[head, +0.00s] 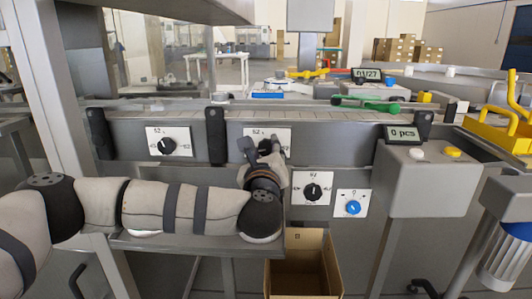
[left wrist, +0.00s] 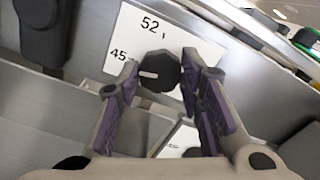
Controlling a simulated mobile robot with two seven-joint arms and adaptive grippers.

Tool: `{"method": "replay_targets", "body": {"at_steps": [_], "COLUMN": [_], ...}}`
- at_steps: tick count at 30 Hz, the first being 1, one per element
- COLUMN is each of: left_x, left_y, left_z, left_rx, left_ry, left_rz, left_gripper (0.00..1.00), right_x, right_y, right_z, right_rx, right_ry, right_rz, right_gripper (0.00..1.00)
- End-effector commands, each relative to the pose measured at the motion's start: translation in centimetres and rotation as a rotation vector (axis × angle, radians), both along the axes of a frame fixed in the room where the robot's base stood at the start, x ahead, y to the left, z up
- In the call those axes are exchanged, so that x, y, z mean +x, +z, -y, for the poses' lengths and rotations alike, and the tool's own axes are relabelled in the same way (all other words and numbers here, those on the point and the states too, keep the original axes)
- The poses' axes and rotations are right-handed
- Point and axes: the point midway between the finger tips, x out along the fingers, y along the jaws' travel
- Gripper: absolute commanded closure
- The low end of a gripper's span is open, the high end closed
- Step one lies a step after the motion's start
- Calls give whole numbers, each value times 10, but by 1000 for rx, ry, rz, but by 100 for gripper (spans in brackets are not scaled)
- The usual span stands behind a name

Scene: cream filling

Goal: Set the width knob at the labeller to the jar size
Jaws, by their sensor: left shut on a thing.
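My left gripper (head: 264,147) reaches up to a white dial plate (head: 284,133) in the middle of the grey machine front. In the left wrist view its purple-padded fingers (left wrist: 161,66) are closed on a black knob (left wrist: 158,76), one on each side. The knob's white mark points left, toward the printed 45. A 52 stands at the top of the plate; the rest of the scale is hidden by the fingers. In the head view this knob is hidden behind the gripper. My right gripper is not in view.
Another black knob (head: 167,147) sits on a plate to the left, and one (head: 313,192) lower right beside a blue knob (head: 353,208). A grey box with a "0 pcs" display (head: 403,134) stands right. An open cardboard box (head: 302,268) is below. Dark brackets flank the dial plates.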

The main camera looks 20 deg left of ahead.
Motion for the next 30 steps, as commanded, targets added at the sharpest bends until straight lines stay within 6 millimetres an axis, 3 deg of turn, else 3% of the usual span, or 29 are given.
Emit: {"method": "replay_targets", "body": {"at_steps": [5,6,8,19,30], "left_x": [0,0,0,-8,-95], "left_y": [2,2,2,0,0], "left_z": [0,0,0,3,29], "left_rx": [-2,-2,-1,0,-1], "left_ry": [-1,-1,-1,-2,-4], "left_rz": [4,4,4,1,0], "left_gripper": [94,60,46,46,46], "right_x": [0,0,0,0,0], "right_y": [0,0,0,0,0], "right_z": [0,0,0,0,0], "right_rx": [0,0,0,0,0], "right_ry": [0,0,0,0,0], "right_rz": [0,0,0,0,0], "right_gripper": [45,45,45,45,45]}}
